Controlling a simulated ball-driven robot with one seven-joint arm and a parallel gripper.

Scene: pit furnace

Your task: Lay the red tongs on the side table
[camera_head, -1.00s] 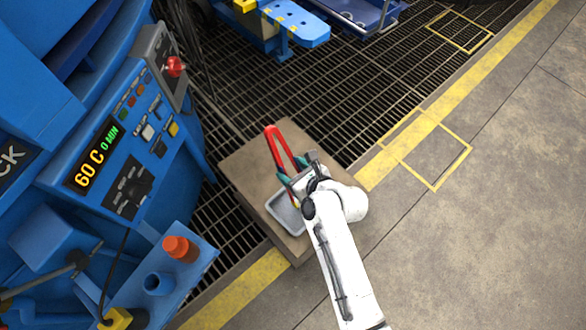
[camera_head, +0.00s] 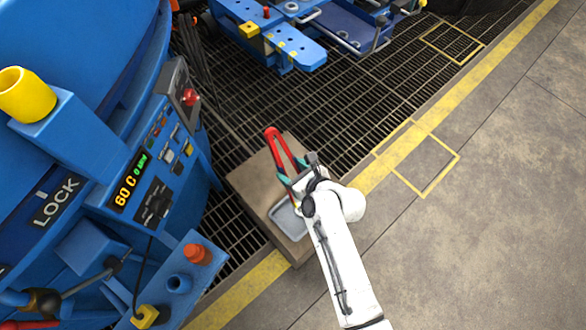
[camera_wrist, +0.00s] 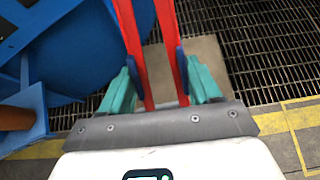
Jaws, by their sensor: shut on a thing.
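The red tongs (camera_head: 279,152) are held in my gripper (camera_head: 291,181) above the brown side table (camera_head: 249,183). Their looped end points up and away in the head view. In the wrist view the two red arms of the tongs (camera_wrist: 168,45) run between my gripper's green fingers (camera_wrist: 160,88), which are shut on them. A grey tray (camera_head: 288,221) lies on the near part of the table, partly hidden by my arm. I cannot tell whether the tongs touch the tabletop.
A blue furnace with a control panel (camera_head: 150,185) stands close on the left. A blue shelf with an orange-red knob (camera_head: 198,253) juts out at lower left. Dark floor grating (camera_head: 330,110) surrounds the table's far side. Open concrete floor (camera_head: 490,220) lies to the right.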

